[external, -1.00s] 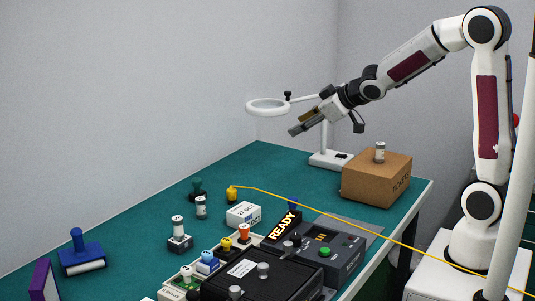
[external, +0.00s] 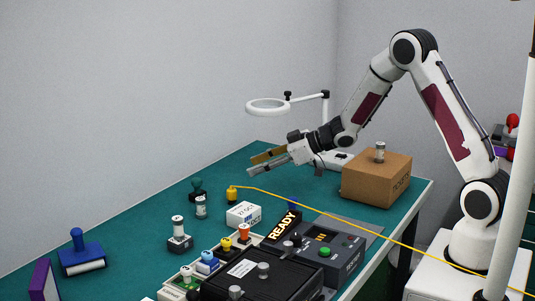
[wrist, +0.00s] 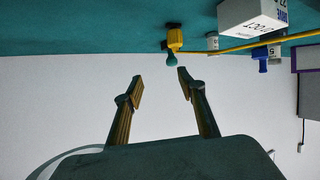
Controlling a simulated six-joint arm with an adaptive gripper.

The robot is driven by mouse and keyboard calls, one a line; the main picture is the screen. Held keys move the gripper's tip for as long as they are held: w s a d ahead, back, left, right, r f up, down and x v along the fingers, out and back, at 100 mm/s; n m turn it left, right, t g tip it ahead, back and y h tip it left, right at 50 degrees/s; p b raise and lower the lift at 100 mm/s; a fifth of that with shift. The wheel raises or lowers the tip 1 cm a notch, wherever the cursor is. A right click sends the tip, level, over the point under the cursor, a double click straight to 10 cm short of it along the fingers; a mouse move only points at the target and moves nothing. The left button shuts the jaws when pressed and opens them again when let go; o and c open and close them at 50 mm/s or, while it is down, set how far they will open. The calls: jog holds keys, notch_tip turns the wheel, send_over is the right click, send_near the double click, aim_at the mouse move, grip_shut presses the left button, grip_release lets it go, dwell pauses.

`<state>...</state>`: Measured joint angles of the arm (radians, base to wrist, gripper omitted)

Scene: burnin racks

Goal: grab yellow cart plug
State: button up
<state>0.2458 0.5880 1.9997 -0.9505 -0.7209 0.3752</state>
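The yellow plug (external: 232,193) stands on the green table at the end of a yellow cable (external: 330,215) that runs off to the lower right. In the wrist view the yellow plug (wrist: 175,38) appears upside down, beyond the fingertips and a little right of the middle between them. My gripper (external: 262,163) is in the air above the table, up and to the right of the plug in the external view. Its two fingers are spread apart in the wrist view (wrist: 160,85), with nothing between them.
A dark green-topped item (external: 197,189) and a small white canister (external: 201,208) stand close to the plug. A white labelled box (external: 243,214) is in front of it. A magnifier lamp (external: 268,105) and cardboard box (external: 375,182) stand behind and right.

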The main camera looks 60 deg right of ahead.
jog(key=y, duration=0.2)
send_near(231, 189)
jog(key=w, duration=0.1)
jog(key=w+f, duration=0.1)
jog(key=shift+w+a+f+n, duration=0.15)
jog(key=shift+w+n, duration=0.15)
jog(key=shift+x, duration=1.3)
jog(key=shift+f, duration=0.1)
jog(key=shift+s+f+x, duration=0.1)
jog(key=shift+f+x, duration=0.05)
jog(key=shift+x, duration=0.7)
jog(key=shift+s+f+x, duration=0.1)
jog(key=shift+f+x, duration=0.05)
jog(key=shift+x, duration=1.6)
